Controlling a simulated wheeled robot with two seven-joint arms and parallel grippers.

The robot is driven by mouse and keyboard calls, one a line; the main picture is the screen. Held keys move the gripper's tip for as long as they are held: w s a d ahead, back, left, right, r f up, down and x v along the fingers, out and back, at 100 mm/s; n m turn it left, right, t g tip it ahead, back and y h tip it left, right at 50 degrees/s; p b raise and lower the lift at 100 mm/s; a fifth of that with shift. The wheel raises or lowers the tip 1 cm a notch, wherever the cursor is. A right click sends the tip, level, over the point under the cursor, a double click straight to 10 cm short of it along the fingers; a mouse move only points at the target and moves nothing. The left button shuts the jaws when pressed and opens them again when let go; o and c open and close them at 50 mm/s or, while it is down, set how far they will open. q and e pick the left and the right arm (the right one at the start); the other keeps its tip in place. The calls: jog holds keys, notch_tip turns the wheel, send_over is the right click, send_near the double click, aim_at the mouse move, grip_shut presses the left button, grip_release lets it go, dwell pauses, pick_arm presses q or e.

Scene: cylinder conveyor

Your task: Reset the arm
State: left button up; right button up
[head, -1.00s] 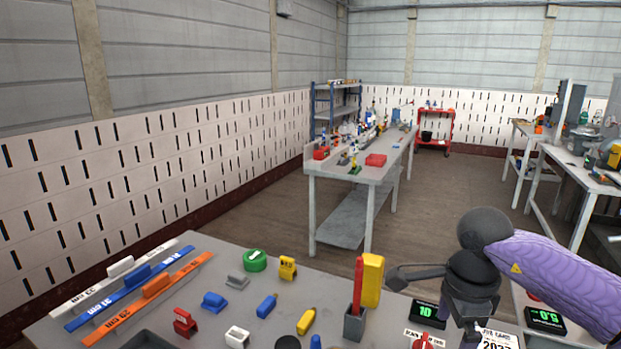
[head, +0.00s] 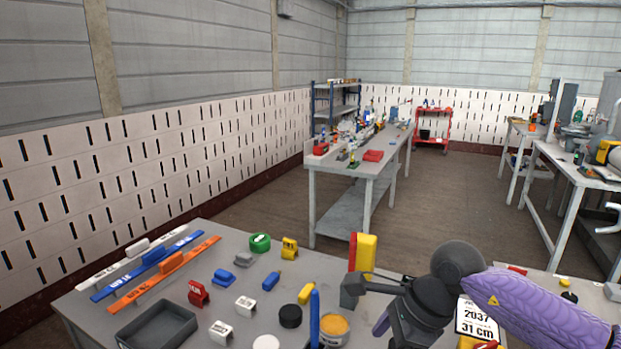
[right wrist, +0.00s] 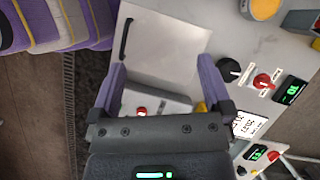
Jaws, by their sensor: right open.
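My right arm (head: 545,305) comes in from the right in the head view, purple with dark joints, and crosses the right part of the near table (head: 225,262). In the right wrist view my right gripper (right wrist: 162,68) has its two purple fingers wide apart. Nothing is held between them. Below and beyond them are a pale grey panel (right wrist: 165,45) and a box with a red button (right wrist: 142,111), seemingly apart from the fingers. My left gripper is in neither view.
Rulers, small coloured blocks, a grey tray (head: 122,336) and a tin (head: 333,327) crowd the near table. A yellow block (head: 366,252) stands behind my arm. A red knob (right wrist: 263,81) and a display (right wrist: 290,90) lie right of my gripper. A second table (head: 345,172) stands farther back.

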jog(key=s+a+r+m+t+y, duration=0.2)
jog(key=a+r+m+t+y, duration=0.15)
jog(key=a+m+y, duration=0.35)
jog(key=s+a+r+m+t+y, duration=0.25)
jog(key=a+r+m+y, duration=0.25)
jog(key=a+y, duration=0.3)
jog(key=w+d+f+m+t+h, duration=0.1)
jog(key=d+f+m+t+h, duration=0.55)
jog(key=m, duration=0.85)
jog(key=d+f+m+t+h, duration=0.3)
jog(key=d+m+h, duration=0.4)
jog(key=m+h, duration=0.7)
jog(key=s+d+f+m+g, duration=0.3)
jog(key=s+f+m+g, duration=0.35)
jog(key=s, duration=0.45)
jog(key=s+d+f+m+g, duration=0.2)
jog(key=s+f+m+g, duration=0.4)
jog(key=s, duration=0.4)
notch_tip(320, 180, down, 14)
jog(key=s+n+g+p, duration=0.1)
jog(key=n+g+p, duration=0.1)
jog(key=p, duration=0.1)
jog(key=s+d+f+p, duration=0.1)
jog(key=s+f, duration=0.3)
jog(key=s, duration=0.3)
jog(key=s+d+f+g+p, duration=0.1)
jog(key=s+d+f+p, duration=0.1)
jog(key=s+f, duration=0.3)
jog(key=shift+s, duration=0.85)
